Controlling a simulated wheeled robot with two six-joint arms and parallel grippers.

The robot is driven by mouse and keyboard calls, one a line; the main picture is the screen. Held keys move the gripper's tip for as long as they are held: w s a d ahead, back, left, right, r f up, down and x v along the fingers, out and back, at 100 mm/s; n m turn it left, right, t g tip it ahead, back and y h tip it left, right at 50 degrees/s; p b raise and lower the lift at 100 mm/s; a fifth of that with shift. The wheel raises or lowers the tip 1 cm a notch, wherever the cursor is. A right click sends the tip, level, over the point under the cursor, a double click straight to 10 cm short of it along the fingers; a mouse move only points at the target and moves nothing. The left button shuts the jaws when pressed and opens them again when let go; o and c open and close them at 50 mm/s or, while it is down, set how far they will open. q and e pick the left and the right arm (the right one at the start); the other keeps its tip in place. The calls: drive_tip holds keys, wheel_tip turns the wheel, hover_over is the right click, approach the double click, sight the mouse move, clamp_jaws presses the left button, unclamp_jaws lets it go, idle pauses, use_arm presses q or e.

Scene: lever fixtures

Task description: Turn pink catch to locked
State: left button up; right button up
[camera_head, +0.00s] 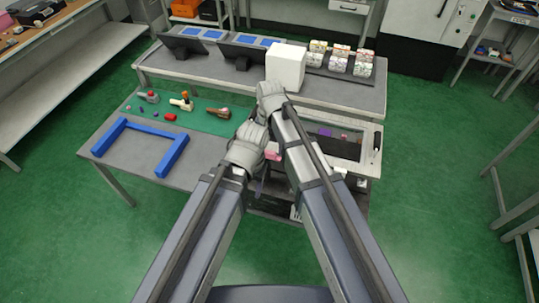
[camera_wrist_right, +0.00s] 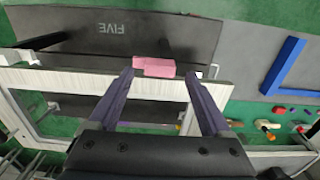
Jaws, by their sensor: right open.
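The pink catch (camera_wrist_right: 153,67) is a small block at the edge of a dark panel in the right wrist view. It also shows in the head view (camera_head: 272,154), partly hidden between my two arms. My right gripper (camera_wrist_right: 159,74) is open, with its two purple fingers spread. In the picture the block appears between the fingertips, nearer the left one. I cannot tell whether a finger touches it. My left arm comes in from the lower left, and its jaws cannot be made out.
The dark panel (camera_wrist_right: 95,35) is marked FIVE. A pale frame bar (camera_wrist_right: 70,78) runs below the catch. A blue U-shaped frame (camera_head: 141,126) and several small tools lie on the left table. A white box (camera_head: 286,66) stands behind my arms. The two arms are close together.

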sight(272, 155)
wheel_tip(272, 155, down, 2)
drive_tip(key=shift+f+b, duration=0.2)
drive_tip(key=shift+b, duration=0.55)
drive_tip(key=shift+r, duration=0.1)
clamp_jaws()
